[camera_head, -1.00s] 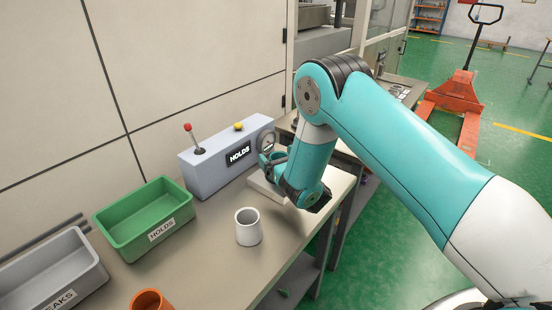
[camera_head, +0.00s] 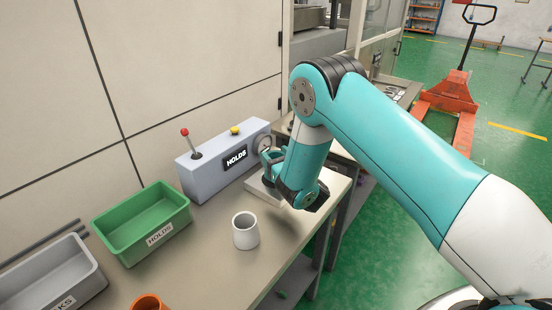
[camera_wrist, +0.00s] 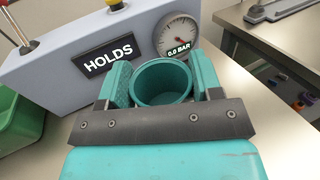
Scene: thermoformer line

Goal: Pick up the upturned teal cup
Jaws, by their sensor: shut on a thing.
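The teal cup (camera_wrist: 162,82) is between the two teal finger pads of my gripper (camera_wrist: 162,76) in the wrist view. Its round open mouth faces the camera and the inside shows. The pads press on its left and right sides, so my gripper is shut on it. In the head view my gripper (camera_head: 272,160) is over the far end of the bench, beside the pressure gauge. There the cup is hard to tell from the teal fingers. Its lower end is hidden in the wrist view, so I cannot tell whether it touches what lies below.
A grey HOLDS box (camera_head: 222,160) with a gauge (camera_wrist: 177,36) stands just behind my gripper. A white cup (camera_head: 246,231), a green bin (camera_head: 145,228), a grey bin (camera_head: 75,290) and an orange cup (camera_head: 149,303) share the bench. A low pale block (camera_head: 262,190) lies under my gripper.

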